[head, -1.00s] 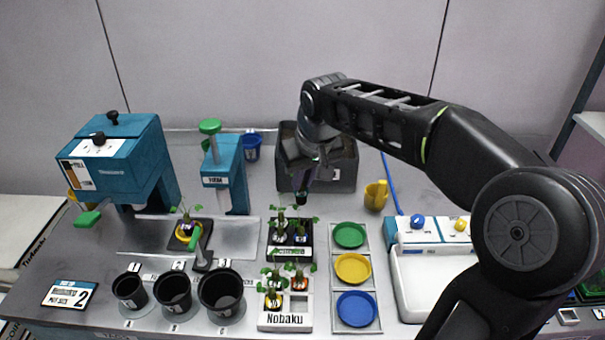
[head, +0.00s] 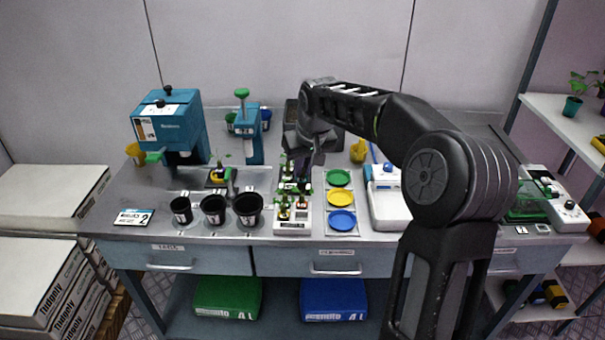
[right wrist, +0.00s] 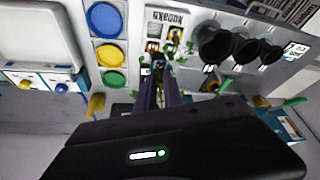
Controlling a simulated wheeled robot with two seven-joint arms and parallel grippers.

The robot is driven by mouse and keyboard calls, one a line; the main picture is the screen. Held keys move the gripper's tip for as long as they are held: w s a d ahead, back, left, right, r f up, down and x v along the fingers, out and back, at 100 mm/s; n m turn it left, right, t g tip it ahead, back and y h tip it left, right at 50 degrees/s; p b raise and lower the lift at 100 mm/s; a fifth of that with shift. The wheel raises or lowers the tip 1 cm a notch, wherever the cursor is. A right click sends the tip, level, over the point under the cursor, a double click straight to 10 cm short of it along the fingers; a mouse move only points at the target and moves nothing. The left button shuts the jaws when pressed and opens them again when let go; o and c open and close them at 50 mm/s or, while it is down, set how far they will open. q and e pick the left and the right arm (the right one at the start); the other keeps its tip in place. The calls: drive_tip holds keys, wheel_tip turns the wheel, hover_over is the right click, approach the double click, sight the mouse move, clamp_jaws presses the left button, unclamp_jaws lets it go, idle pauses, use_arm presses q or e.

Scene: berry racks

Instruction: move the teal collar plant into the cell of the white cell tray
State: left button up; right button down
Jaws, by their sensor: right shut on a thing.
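The white cell tray (head: 292,229) stands at the table's front, with small plants in several cells; its front-right cell looks empty. It also shows in the right wrist view (right wrist: 168,17). My right gripper (head: 304,168) is above the black tray (head: 287,187), just behind the white one. It is shut on a small dark-bodied plant (right wrist: 158,62), taken as the teal collar plant; its collar colour is hard to make out. The held plant overlaps the black tray in the head view, so its height is unclear. My left gripper is out of view.
A tray of green, yellow and blue discs (head: 341,198) lies right of the white tray. Black pots (head: 213,209) stand to its left. A grey bin (head: 292,112), a yellow cup (head: 358,151) and a teal press (head: 249,138) stand behind.

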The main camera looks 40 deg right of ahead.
sight(303, 188)
drive_tip(key=shift+w+d+f, duration=0.1)
drive_tip(key=shift+w+d, duration=0.1)
drive_tip(key=shift+w, duration=0.1)
drive_tip(key=shift+s+a, duration=0.1)
wheel_tip(303, 188, down, 8)
drive_tip(key=b, duration=0.6)
drive_tip(key=shift+f+b, duration=1.75)
drive_tip(key=shift+f, duration=0.5)
drive_tip(key=c, duration=1.4)
unclamp_jaws()
